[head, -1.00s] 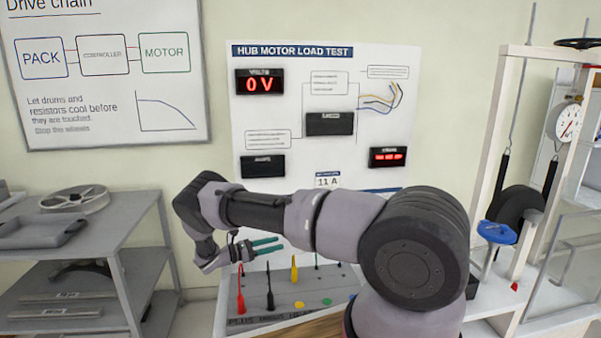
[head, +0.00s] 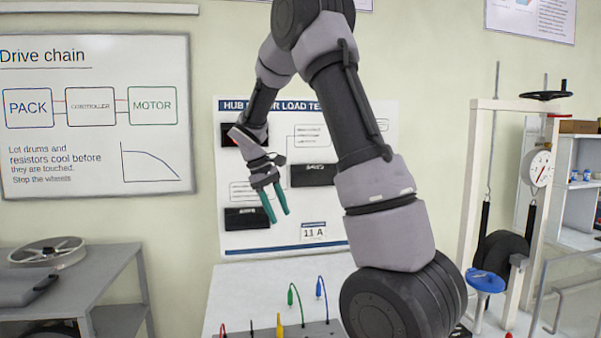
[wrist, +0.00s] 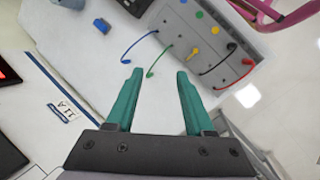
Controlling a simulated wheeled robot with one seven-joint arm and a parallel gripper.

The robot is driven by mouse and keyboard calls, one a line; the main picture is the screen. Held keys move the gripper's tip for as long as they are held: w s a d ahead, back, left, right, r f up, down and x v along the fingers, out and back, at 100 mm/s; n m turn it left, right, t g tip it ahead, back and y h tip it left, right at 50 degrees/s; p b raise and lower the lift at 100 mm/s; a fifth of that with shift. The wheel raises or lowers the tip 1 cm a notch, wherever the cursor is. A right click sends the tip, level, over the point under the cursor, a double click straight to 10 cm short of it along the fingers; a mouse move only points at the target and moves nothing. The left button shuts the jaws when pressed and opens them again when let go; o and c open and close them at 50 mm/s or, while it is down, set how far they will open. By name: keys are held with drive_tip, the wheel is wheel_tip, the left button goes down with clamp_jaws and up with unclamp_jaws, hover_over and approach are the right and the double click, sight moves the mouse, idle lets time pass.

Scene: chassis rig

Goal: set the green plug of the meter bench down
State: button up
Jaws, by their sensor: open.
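The green plug (head: 290,298) is at the end of a curved green lead, on or just over the white bench top (head: 245,283) behind the grey socket panel. It also shows in the wrist view (wrist: 150,73), where it appears between my fingertips but well below them. I cannot tell whether it touches the top. My gripper (head: 275,219) has teal fingers, is open and empty, and hangs above the bench in front of the wall board. In the wrist view its fingers (wrist: 157,75) are spread apart. The socket panel (wrist: 228,50) carries coloured round marks.
A blue plug (head: 319,289) on a curved lead is close to the green one. Yellow (head: 280,331), black and red plugs stand at the panel. A shelf rack (head: 115,275) stands left, a gauge frame (head: 467,180) right.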

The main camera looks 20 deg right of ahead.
drive_tip(key=s+a+r+m+t+y, duration=0.1)
drive_tip(key=s+r+m+t+y, duration=0.1)
drive_tip(key=s+r, duration=0.3)
drive_tip(key=s+a+r+m+t+y, duration=0.1)
drive_tip(key=s+r+m+t+y, duration=0.1)
drive_tip(key=s, duration=0.8)
drive_tip(key=s+a+r+m+t+y, duration=0.1)
drive_tip(key=s+r+m+t, duration=0.3)
drive_tip(key=s+r, duration=0.3)
drive_tip(key=shift+s+r+m+t+y, duration=0.3)
drive_tip(key=shift+s+m+y, duration=0.15)
drive_tip(key=shift+s, duration=0.35)
